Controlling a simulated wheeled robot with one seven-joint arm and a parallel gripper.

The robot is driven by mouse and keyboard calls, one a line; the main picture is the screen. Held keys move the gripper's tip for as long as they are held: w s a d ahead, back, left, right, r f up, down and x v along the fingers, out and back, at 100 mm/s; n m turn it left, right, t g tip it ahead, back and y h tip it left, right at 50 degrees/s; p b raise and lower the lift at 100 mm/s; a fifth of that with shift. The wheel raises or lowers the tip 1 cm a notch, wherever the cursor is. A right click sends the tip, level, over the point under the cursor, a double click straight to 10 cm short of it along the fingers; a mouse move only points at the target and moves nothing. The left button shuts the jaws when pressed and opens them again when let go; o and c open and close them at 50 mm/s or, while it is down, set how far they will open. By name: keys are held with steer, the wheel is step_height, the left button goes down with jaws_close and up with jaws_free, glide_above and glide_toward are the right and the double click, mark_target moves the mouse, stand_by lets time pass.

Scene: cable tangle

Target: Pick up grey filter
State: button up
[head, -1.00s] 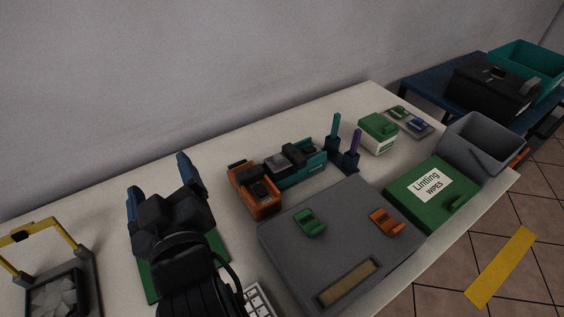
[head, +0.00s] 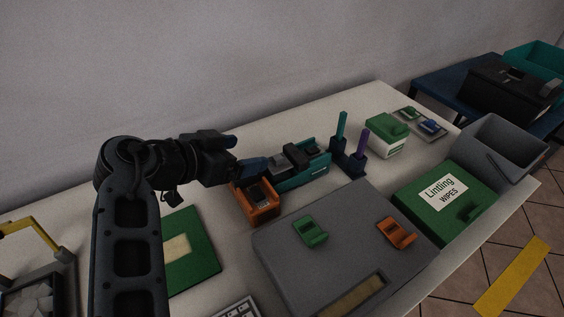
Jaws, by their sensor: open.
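A grey block-shaped part (head: 296,156), which looks like the grey filter, sits in a teal holder (head: 318,166) near the middle of the table. A smaller dark piece lies in the same holder to its right. My gripper (head: 249,152) is open and points right, just left of the grey part. Its fingertips are above and beside the orange holder (head: 262,214). Nothing shows between the fingers. The near finger hides part of the orange holder's back, and I cannot tell the exact gap to the grey part.
Teal and purple upright handles (head: 341,128) stand right of the teal holder. A grey case (head: 345,222) with green and orange clips lies in front. A green wipes box (head: 440,228), a grey bin (head: 500,150) and a green-white box (head: 386,138) stand further right.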

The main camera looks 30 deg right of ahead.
mark_target(275, 159)
steer(key=s, duration=0.1)
steer(key=s+m+g, duration=0.1)
steer(key=shift+s+a+r, duration=0.2)
steer(key=shift+s+r, duration=0.05)
steer(key=shift+s, duration=0.1)
steer(key=shift+p+x, duration=0.35)
steer(key=shift+x, duration=0.5)
steer(key=shift+s+p+x, duration=0.2)
steer(key=shift+p+x, duration=0.5)
steer(key=shift+x, duration=2.3)
steer(key=c, duration=1.1)
steer(key=shift+r, duration=0.1)
